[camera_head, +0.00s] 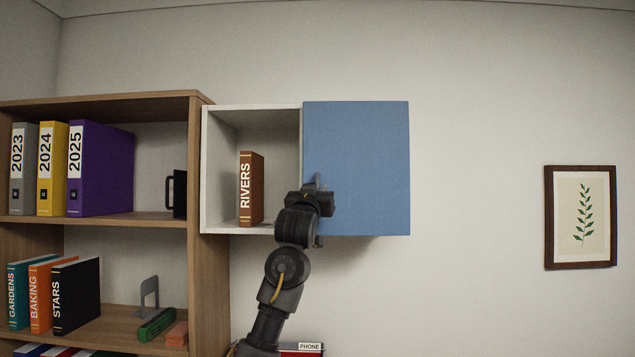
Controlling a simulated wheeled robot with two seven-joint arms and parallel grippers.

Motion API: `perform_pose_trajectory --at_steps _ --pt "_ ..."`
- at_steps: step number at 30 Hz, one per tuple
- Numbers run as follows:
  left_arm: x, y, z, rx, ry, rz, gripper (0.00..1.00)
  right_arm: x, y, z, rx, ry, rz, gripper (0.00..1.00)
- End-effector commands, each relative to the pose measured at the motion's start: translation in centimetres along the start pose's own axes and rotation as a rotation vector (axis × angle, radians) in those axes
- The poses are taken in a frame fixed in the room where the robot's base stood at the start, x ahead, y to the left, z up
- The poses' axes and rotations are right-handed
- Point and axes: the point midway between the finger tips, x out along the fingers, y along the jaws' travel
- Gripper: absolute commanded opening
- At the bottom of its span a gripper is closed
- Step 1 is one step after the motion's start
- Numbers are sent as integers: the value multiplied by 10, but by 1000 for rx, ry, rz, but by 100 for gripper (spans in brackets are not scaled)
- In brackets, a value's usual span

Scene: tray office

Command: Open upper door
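The upper wall cabinet (252,106) is white. Its blue door panel (360,160) covers the right half, and the left half stands open to view. My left gripper (318,195) is in front of the door's left edge, at its lower part. A small grey upright piece, perhaps the door handle (318,181), shows at the gripper. The fingers are dark and overlap it, so I cannot tell whether they are open or shut, or touching it. My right gripper is not in view.
A brown RIVERS book (251,190) stands inside the cabinet's open half. A wooden shelf (195,270) with binders and books adjoins on the left. A framed leaf picture (581,217) hangs at right. The wall between is bare.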

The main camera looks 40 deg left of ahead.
Motion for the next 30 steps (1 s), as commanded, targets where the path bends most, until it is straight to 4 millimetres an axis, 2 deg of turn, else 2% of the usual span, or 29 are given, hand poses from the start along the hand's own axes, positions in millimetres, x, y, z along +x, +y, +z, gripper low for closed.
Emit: perform_pose_trajectory --at_steps 10,15,25,30 --pt "4 0 0 -1 1 0 19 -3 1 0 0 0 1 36" --pt "4 0 0 -1 1 0 0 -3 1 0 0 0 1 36" --pt "4 0 0 0 1 -2 0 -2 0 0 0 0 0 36" --pt "-3 -4 -1 9 3 -27 0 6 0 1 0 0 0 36"
